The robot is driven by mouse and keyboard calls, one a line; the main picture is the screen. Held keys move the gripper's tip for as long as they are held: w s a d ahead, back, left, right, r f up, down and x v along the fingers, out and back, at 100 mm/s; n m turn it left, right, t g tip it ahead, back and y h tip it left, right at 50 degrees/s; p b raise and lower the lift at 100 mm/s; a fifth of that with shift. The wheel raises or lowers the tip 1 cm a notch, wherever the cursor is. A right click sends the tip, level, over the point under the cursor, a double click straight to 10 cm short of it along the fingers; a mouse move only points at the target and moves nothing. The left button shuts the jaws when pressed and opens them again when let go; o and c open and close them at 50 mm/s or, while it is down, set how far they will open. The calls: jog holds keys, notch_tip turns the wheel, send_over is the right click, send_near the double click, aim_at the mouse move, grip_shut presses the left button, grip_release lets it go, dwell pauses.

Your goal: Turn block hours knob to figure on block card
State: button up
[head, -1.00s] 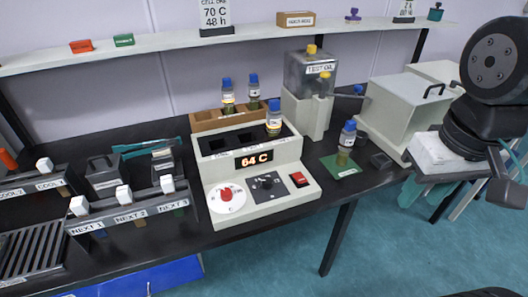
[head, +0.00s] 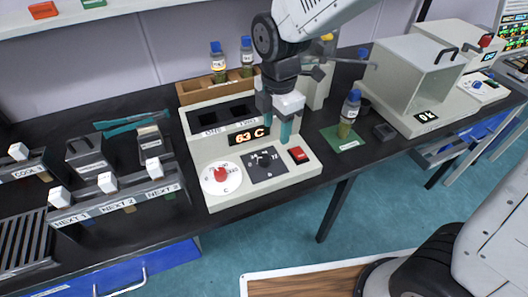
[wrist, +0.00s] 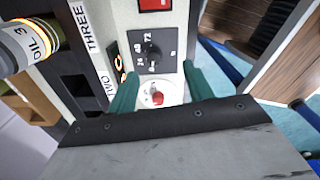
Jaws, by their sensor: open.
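The heating block (head: 205,143) has a sloped front with a display reading 63 C. The black hours knob (head: 265,160) sits on a dark plate of figures, between a white dial with a red knob (head: 221,174) and a red switch (head: 298,154). The hours knob (wrist: 152,51) and red knob (wrist: 157,98) also show in the wrist view; I cannot tell the hours setting. My gripper (head: 278,122) is open and empty above the block's front, its teal fingers pointing down. The block card is not in view now.
An OIL 3 bottle (wrist: 28,42) stands near my gripper in the wrist view. A rack with two bottles (head: 210,90) is behind the block. A bottle (head: 349,113) by a green mat (head: 338,142) stands right. White-handled holders (head: 120,200) stand left.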

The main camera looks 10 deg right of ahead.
aim_at(264, 157)
jog(key=a+f+n, duration=0.2)
jog(key=f, duration=0.1)
jog(key=shift+w+a+f+n, duration=0.1)
jog(key=shift+w+a+n, duration=0.3)
notch_tip(264, 157, down, 7)
jog(key=shift+f, duration=0.15)
jog(key=c, duration=1)
